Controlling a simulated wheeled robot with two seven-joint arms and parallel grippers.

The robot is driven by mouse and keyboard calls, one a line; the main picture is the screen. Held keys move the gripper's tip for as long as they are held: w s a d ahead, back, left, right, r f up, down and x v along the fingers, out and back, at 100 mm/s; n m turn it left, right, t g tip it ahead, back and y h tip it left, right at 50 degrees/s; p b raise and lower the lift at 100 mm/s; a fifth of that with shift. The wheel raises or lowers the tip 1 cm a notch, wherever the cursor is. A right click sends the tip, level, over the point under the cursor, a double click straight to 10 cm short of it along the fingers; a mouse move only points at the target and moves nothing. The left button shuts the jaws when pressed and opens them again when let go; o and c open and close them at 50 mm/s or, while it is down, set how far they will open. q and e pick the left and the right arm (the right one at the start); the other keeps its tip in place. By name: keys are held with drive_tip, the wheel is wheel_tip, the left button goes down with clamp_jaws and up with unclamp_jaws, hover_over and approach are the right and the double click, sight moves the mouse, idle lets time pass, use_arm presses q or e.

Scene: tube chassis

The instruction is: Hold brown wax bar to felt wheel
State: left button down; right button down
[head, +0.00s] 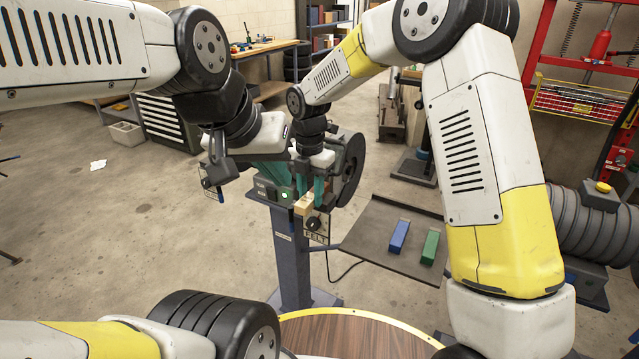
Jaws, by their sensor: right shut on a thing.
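The buffing machine (271,192) stands on a grey pedestal, with a small green light on its front. A large dark wheel (353,172) is on its right side; I cannot tell if its face is felt. My right gripper (309,190) points down in front of the machine, its teal fingers shut on a small tan-brown block (304,208), seemingly the wax bar. Most of the bar is hidden, and I cannot tell whether it touches a wheel.
A dark tray (372,222) right of the pedestal holds a blue bar (399,236) and a green bar (430,246). A round wooden tabletop (350,334) is in front. A workbench with drawers (165,122) stands back left, a red press (600,45) at right. A cable lies on the floor.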

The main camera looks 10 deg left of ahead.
sight(296, 210)
drive_tip(key=shift+w+d, duration=0.25)
drive_tip(key=shift+w, duration=0.4)
idle(1.6)
idle(1.2)
drive_tip(key=shift+s+a, duration=0.45)
drive_tip(key=shift+s, duration=0.85)
drive_tip(key=shift+s+a, duration=0.5)
drive_tip(key=shift+s, duration=0.75)
drive_tip(key=shift+s+a, duration=0.45)
drive_tip(key=shift+s, duration=0.85)
drive_tip(key=shift+s, duration=0.15)
